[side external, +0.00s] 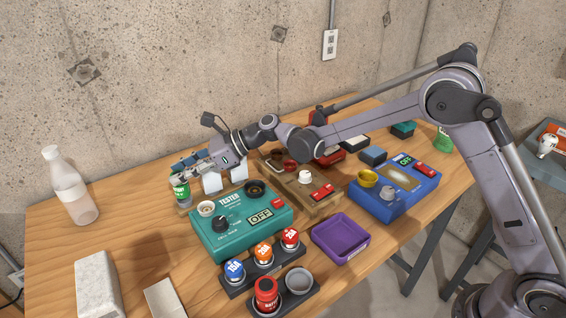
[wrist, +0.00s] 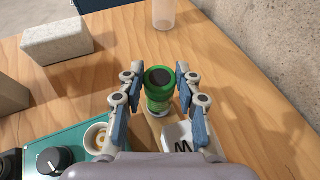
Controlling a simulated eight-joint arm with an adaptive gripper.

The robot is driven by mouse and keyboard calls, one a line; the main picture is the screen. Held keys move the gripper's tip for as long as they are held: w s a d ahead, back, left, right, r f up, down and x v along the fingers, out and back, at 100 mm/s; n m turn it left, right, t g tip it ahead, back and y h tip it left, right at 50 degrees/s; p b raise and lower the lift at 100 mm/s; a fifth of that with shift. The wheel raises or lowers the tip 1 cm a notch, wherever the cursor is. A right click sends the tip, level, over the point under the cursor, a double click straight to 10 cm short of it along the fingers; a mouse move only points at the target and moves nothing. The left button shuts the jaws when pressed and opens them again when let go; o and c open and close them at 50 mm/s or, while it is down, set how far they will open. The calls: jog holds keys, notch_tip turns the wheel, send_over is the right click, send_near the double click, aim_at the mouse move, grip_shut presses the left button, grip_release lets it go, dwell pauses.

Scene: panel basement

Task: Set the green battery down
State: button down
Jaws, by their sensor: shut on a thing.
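The green battery (side external: 181,190) is held upright at the left end of my gripper (side external: 187,168) in the side external view, just left of the teal tester (side external: 240,235). In the wrist view my gripper (wrist: 157,88) has a finger on each side of the green battery (wrist: 158,95), and its dark round top faces the camera. A pale wooden board (wrist: 150,132) shows below the battery, beside a white block marked with a letter (wrist: 183,138). I cannot tell whether the battery's bottom touches the board.
The tester's pale round cup (side external: 206,208) and black knob (side external: 220,224) are close by. A clear bottle (side external: 70,190) and grey blocks (side external: 97,285) stand at the left. Colored batteries (side external: 263,253) and a purple tray (side external: 341,238) are in front. Open tabletop lies left of the battery.

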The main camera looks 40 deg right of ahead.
jog(key=shift+f, duration=0.7)
jog(key=c, duration=0.9)
grip_release()
jog(key=shift+r, duration=0.1)
